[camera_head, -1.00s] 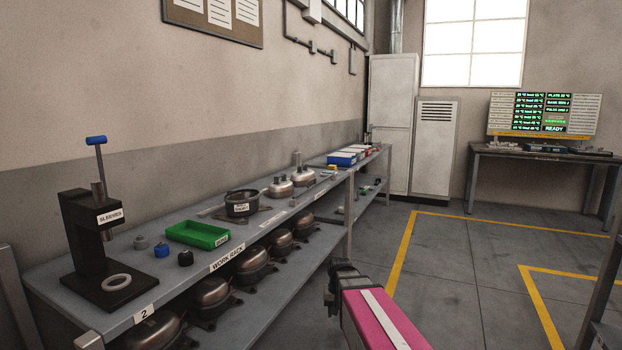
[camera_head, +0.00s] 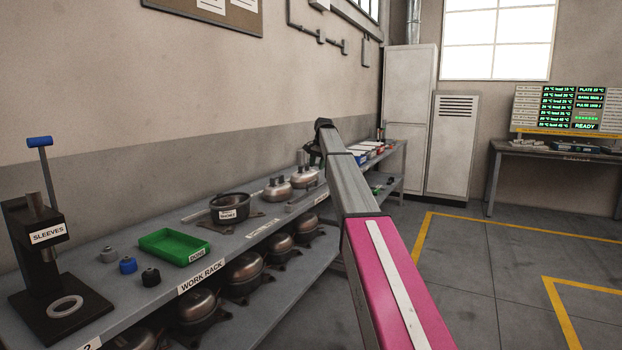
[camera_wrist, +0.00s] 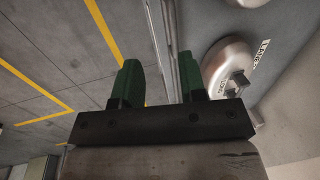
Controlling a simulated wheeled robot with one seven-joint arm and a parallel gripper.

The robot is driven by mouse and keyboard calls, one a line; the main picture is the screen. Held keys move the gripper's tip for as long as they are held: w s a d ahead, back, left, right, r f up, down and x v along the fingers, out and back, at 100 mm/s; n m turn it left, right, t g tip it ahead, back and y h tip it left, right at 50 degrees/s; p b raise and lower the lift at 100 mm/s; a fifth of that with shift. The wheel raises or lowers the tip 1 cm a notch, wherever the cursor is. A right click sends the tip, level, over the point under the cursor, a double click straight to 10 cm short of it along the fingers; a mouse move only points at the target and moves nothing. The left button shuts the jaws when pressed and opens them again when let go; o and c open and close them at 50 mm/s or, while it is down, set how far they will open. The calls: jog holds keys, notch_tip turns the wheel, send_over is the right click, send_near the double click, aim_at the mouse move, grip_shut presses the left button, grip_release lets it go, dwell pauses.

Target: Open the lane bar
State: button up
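In the wrist view a long metal rail (camera_wrist: 168,40) runs along the rack edge, between the lines of my fingers. My gripper (camera_wrist: 160,85) shows two green fingers set apart, with nothing visibly held. Whether the fingers touch the rail cannot be told. In the head view my raised arm hides the bar's far end and most of the gripper.
The work rack (camera_head: 200,276) carries a green tray (camera_head: 174,246), a black pot (camera_head: 230,208), a sleeve press (camera_head: 45,250) and domed compressors (camera_head: 277,190). More compressors sit on its lower shelf. A compressor (camera_wrist: 228,65) is close to my right finger. The floor (camera_head: 470,280) at right is clear.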

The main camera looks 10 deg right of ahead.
aim_at(312, 182)
jog(key=w+f, duration=0.1)
jog(key=f, duration=0.1)
jog(key=w+a+f, duration=0.1)
jog(key=f, duration=0.2)
jog(key=w+f, duration=0.1)
jog(key=f, duration=0.2)
jog(key=shift+w+a, duration=0.1)
jog(key=shift+a, duration=0.25)
jog(key=shift+r, duration=0.15)
grip_shut()
